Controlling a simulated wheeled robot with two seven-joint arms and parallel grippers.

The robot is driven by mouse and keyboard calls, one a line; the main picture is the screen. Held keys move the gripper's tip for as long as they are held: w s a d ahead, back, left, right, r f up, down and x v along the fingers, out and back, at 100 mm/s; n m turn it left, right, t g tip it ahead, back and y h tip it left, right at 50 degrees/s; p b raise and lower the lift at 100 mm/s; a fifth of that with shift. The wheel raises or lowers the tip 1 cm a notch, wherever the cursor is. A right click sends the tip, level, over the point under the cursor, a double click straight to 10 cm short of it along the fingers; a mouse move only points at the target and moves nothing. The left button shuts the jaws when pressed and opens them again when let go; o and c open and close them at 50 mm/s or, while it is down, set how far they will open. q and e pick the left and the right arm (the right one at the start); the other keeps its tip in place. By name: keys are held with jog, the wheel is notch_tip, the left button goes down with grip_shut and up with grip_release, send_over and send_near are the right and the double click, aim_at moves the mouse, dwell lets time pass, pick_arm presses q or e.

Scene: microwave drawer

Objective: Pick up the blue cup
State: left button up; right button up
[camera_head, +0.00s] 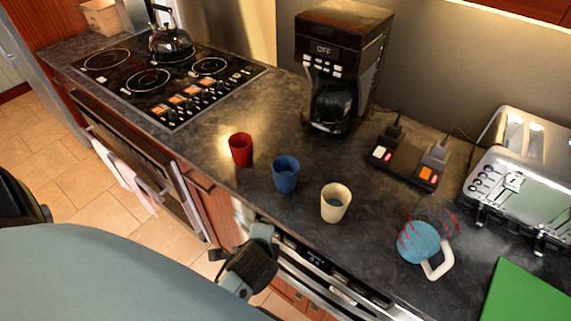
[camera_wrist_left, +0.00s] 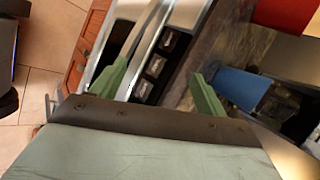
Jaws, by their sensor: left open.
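The blue cup (camera_head: 286,174) stands upright on the dark counter between a red cup (camera_head: 241,149) and a cream cup (camera_head: 335,203). My left gripper (camera_head: 243,246) is at the counter's front edge, in front of the blue cup and apart from it. In the left wrist view its two green fingers (camera_wrist_left: 158,88) are spread with nothing between them. The blue cup also shows in that view (camera_wrist_left: 243,88), just right of the right finger. My right gripper is in neither view.
A coffee maker (camera_head: 340,65) stands behind the cups. A cooktop with a kettle (camera_head: 170,42) is at left. The counter left of the coffee maker is clear.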

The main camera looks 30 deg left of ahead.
pick_arm(q)
jog(key=w+r+m+t+y+p, duration=0.1)
jog(key=w+r+m+t+y, duration=0.1)
jog(key=w+r+m, duration=0.35)
jog(key=m+t+y, duration=0.1)
jog(key=m+t, duration=0.1)
jog(key=m, duration=0.9)
send_near(285, 173)
jog(key=shift+w+a+f+t, duration=0.2)
jog(key=shift+w+a, duration=0.1)
jog(key=shift+w, duration=0.2)
jog(key=shift+w+a+f+t, duration=0.1)
jog(key=shift+w+a+f, duration=0.15)
jog(key=shift+w, duration=0.25)
jog(key=x, duration=0.2)
jog(key=b+x, duration=0.1)
jog(key=x, duration=0.2)
jog(key=shift+a+f, duration=0.25)
jog(key=shift+f, duration=0.2)
jog(key=shift+r, duration=0.1)
jog(key=c, duration=1.1)
